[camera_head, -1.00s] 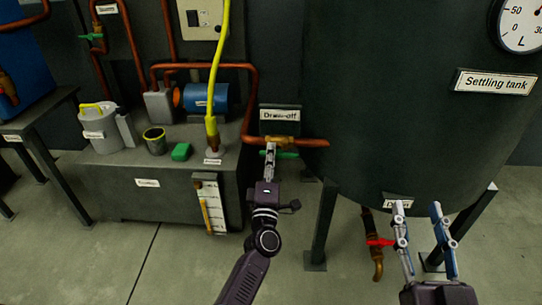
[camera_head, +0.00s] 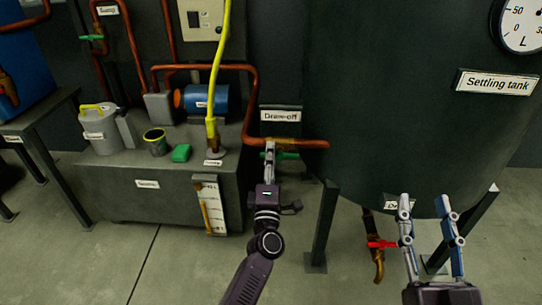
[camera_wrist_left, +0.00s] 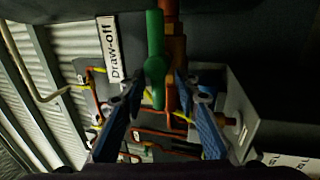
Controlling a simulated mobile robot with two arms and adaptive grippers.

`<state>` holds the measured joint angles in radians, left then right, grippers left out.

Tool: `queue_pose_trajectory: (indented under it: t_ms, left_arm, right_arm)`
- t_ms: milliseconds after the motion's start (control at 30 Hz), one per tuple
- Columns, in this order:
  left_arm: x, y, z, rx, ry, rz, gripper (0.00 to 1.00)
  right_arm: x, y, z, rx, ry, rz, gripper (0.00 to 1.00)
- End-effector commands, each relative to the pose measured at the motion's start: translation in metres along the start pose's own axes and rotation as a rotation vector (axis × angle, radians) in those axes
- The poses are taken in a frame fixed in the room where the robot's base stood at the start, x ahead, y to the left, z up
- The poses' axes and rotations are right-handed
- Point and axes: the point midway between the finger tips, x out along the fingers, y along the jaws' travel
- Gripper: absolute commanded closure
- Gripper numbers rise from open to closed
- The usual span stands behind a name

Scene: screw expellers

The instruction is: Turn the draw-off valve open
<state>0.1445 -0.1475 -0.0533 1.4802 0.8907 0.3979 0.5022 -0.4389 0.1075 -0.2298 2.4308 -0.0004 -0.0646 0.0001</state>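The draw-off valve has a green lever handle (camera_head: 288,156) that lies alongside the copper pipe (camera_head: 312,144), under the Draw-off sign (camera_head: 281,115). My left gripper (camera_head: 269,146) is at the valve and covers part of the handle in the head view. In the left wrist view, the green handle (camera_wrist_left: 155,62) stands between the two blue fingers of my left gripper (camera_wrist_left: 158,82). The fingers are spread, with a gap visible beside the handle. My right gripper (camera_head: 424,204) is open and empty in front of the settling tank.
The large dark settling tank (camera_head: 400,110) fills the right side, on legs (camera_head: 322,225). A red drain handle (camera_head: 381,244) is below it.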

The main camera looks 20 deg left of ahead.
Motion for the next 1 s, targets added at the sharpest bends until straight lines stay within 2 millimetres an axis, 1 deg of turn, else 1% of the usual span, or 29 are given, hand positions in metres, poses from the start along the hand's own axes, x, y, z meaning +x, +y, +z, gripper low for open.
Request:
queue_pose_trajectory:
  t_ms: [200, 333, 467, 600, 800, 900, 1000]
  left_arm:
    - [-0.001, 0.001, 0.0, 0.001, -0.001, 0.001, 0.71]
    - [-0.009, 0.0, 0.0, 0.002, -0.001, 0.001, 0.71]
    - [-0.03, 0.0, 0.0, 0.001, -0.001, -0.001, 0.71]
    - [-0.059, -0.001, 0.0, 0.002, -0.001, -0.002, 0.71]
    - [-0.095, 0.0, 0.0, 0.001, -0.001, -0.001, 0.71]
    - [-0.108, -0.001, 0.0, 0.001, -0.001, -0.001, 0.71]
    - [-0.116, 0.0, 0.0, 0.001, 0.0, 0.0, 0.71]
  right_arm:
    - [0.0, 0.0, 0.0, 0.001, 0.0, 0.0, 0.6]
    - [0.0, 0.0, 0.0, 0.001, 0.0, -0.001, 0.6]
    - [0.0, 0.0, 0.0, 0.001, 0.0, -0.001, 0.6]
    - [0.0, 0.0, 0.0, 0.0, 0.0, 0.0, 0.6]
    - [0.0, 0.0, 0.0, 0.0, 0.0, 0.0, 0.6]
    - [0.0, 0.0, 0.0, 0.0, 0.0, 0.0, 0.6]
    - [0.0, 0.0, 0.0, 0.0, 0.0, 0.0, 0.6]
